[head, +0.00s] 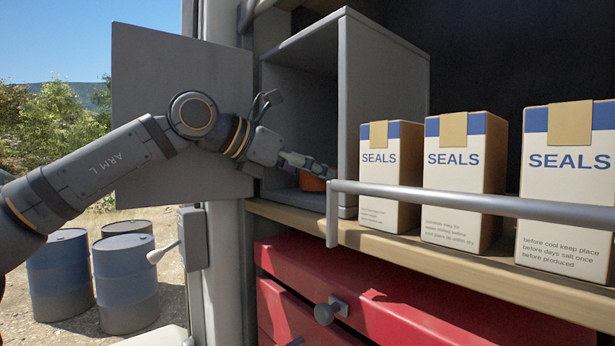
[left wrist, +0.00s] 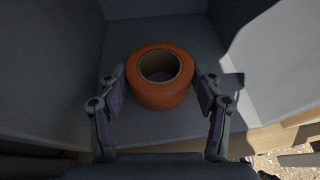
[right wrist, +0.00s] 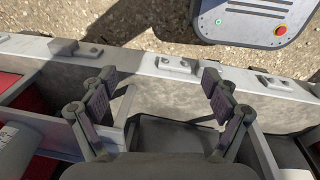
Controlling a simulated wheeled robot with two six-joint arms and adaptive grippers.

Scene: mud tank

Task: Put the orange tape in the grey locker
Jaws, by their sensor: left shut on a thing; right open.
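The orange tape (head: 312,182) is a thick roll with a brown core, lying flat inside the grey locker (head: 384,80) near its front opening. It also shows in the left wrist view (left wrist: 160,90), hole facing up, over the locker floor. My left gripper (head: 318,172) reaches into the locker and is shut on the tape, one finger on each side. I cannot tell whether the tape rests fully on the floor. The locker door (head: 180,75) stands open to the left. My right gripper (right wrist: 158,95) is open and empty, outside the head view.
Several SEALS boxes (head: 463,178) stand on the shelf (head: 480,252) right of the locker, behind a grey rail (head: 470,203). Red drawers (head: 400,300) lie below. Blue barrels (head: 125,280) stand on the ground at left. Below my right gripper are grey trays.

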